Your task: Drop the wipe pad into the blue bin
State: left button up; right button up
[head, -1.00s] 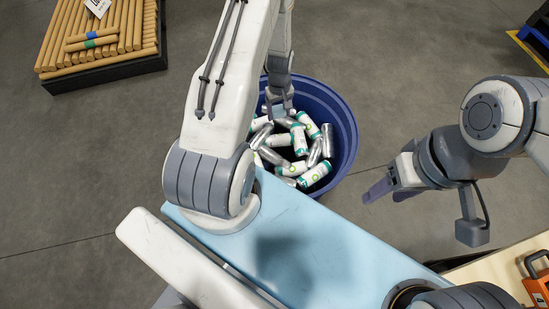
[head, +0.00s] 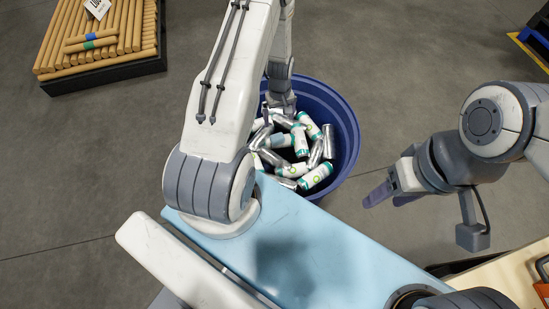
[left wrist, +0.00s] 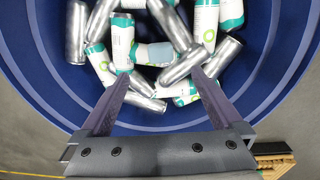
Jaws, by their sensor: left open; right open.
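The blue bin (head: 350,135) stands on the floor beyond the pale blue surface and holds several silver and white-green cans. My left gripper (head: 280,107) is above the bin, open and empty. In the left wrist view its two fingers (left wrist: 160,76) are spread apart over the cans. A small grey-blue pad, seemingly the wipe pad (left wrist: 155,53), lies among the cans in the bin (left wrist: 40,75), beyond the fingertips and apart from them. Cans partly hide it. My right gripper (head: 380,194) is open and empty, over the floor to the right of the bin.
A dark crate of cardboard tubes (head: 105,60) stands at the upper left. A light wooden surface (head: 500,278) with an orange item (head: 543,291) is at the lower right. The grey floor around the bin is mostly clear.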

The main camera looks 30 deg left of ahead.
pick_arm(q)
notch_tip(320, 180, up, 10)
jog(key=b, duration=0.1)
jog(key=shift+r, duration=0.1)
dwell(0.5)
